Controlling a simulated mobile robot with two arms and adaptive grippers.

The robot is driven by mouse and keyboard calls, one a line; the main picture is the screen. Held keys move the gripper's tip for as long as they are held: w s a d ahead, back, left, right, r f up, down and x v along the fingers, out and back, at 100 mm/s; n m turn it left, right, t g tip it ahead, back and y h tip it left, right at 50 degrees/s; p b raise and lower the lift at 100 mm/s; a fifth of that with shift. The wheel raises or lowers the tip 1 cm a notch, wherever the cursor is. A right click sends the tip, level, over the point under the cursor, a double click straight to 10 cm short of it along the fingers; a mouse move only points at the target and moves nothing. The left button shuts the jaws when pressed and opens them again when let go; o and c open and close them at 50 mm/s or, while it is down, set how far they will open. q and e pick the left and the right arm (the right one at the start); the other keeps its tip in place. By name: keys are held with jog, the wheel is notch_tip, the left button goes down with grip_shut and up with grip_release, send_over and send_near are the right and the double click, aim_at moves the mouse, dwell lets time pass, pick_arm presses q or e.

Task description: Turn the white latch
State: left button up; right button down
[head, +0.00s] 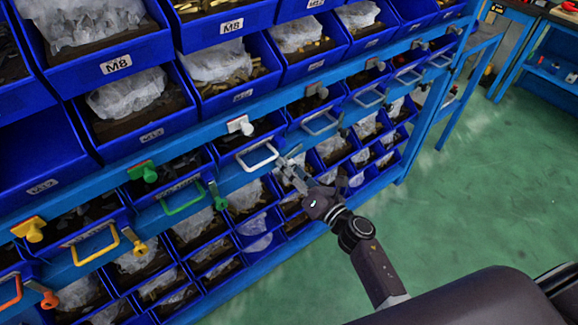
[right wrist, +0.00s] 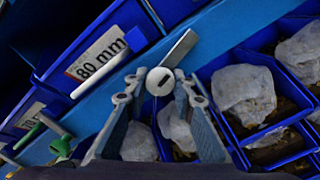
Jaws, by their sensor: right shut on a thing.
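The white latch (right wrist: 160,82) has a round slotted hub and a flat lever that slants up and to the right in the right wrist view. It sits on the blue rail to the right of the white handle (head: 257,157), which also shows in the right wrist view (right wrist: 100,68). My right gripper (head: 290,170) reaches the rail in the head view. In the right wrist view its two fingers (right wrist: 160,88) are shut on the latch's hub, one on each side, with the lever sticking out beyond them. My left gripper is not in view.
Green (head: 215,195), yellow (head: 135,242) and orange (head: 48,297) latches sit further left along the rails. A white knob (head: 240,125) is above the white handle. Blue bins (head: 225,75) of bagged parts fill the rack. Green floor (head: 460,200) on the right is open.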

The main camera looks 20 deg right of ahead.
jog(key=shift+w+d+r, duration=0.1)
jog(key=shift+r, duration=0.15)
dwell(0.4)
jog(key=c, duration=1.6)
grip_release()
jog(key=shift+f, duration=0.1)
jog(key=v, duration=1.2)
